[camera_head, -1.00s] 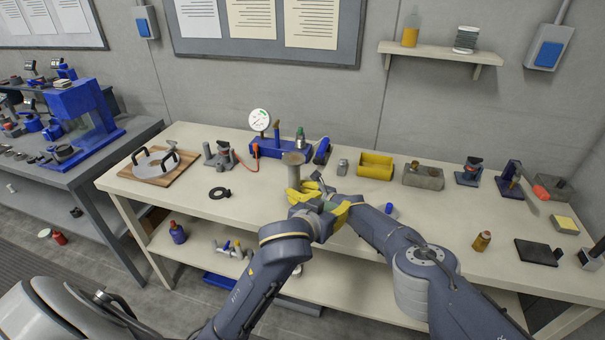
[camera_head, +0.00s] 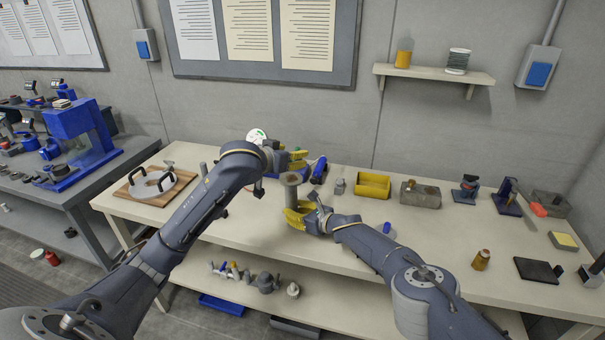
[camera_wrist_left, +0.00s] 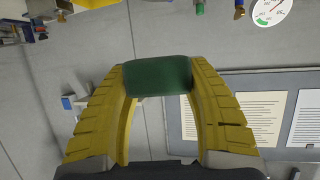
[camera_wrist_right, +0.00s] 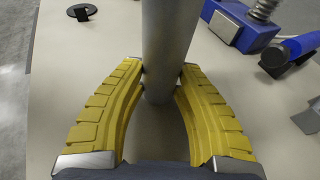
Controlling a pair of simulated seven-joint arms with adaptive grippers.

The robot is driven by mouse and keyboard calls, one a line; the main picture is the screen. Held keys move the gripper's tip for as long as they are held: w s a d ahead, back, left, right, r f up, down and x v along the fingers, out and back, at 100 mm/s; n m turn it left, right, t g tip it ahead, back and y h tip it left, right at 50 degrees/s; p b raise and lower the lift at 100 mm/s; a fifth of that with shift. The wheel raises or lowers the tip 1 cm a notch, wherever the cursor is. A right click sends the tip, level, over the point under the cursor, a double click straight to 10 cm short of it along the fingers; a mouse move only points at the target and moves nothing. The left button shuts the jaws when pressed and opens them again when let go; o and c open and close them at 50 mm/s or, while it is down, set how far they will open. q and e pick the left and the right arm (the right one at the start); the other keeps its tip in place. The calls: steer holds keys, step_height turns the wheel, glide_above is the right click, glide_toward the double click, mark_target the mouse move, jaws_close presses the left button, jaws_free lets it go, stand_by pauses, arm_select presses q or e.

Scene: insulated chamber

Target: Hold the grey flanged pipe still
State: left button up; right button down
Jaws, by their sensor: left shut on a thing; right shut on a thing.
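The grey flanged pipe (camera_head: 292,193) stands upright on the bench, its round flange on top. In the right wrist view its shaft (camera_wrist_right: 168,40) passes between the yellow fingers. My right gripper (camera_head: 298,216) is shut on the pipe low on its shaft; it also shows in the right wrist view (camera_wrist_right: 163,78). My left gripper (camera_head: 300,160) is behind the pipe's top, near the dial gauge. In the left wrist view it is shut on a dark green cylindrical thing (camera_wrist_left: 158,76).
The dial gauge (camera_head: 257,136) is partly hidden by my left arm. A blue cylinder (camera_head: 319,170), a yellow bin (camera_head: 373,185) and a grey block (camera_head: 420,194) stand to the right. A round plate on a board (camera_head: 153,185) is at left. The bench front right of the pipe is mostly clear.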

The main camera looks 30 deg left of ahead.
mark_target(289, 183)
arm_select(q)
steer(key=shift+w+a+r, duration=0.1)
steer(key=shift+a+r, duration=0.15)
steer(key=shift+a, duration=0.25)
arm_select(e)
steer(key=shift+f, duration=0.1)
arm_select(q)
steer(key=shift+f, duration=3.4)
steer(key=shift+a+x, duration=0.2)
steer(key=shift+x, duration=0.9)
steer(key=shift+w+a+f, duration=0.1)
steer(key=shift+w+a, duration=0.1)
steer(key=shift+w, duration=0.85)
steer(key=shift+w+a, duration=0.15)
steer(key=shift+w, duration=0.95)
arm_select(e)
steer(key=shift+s, duration=0.1)
arm_select(q)
steer(key=shift+s+d, duration=0.2)
steer(key=shift+s, duration=0.85)
steer(key=shift+s+d, duration=0.15)
steer(key=shift+s, duration=0.9)
steer(key=shift+s+d, duration=0.2)
steer(key=shift+s, duration=0.85)
steer(key=shift+r, duration=4.1)
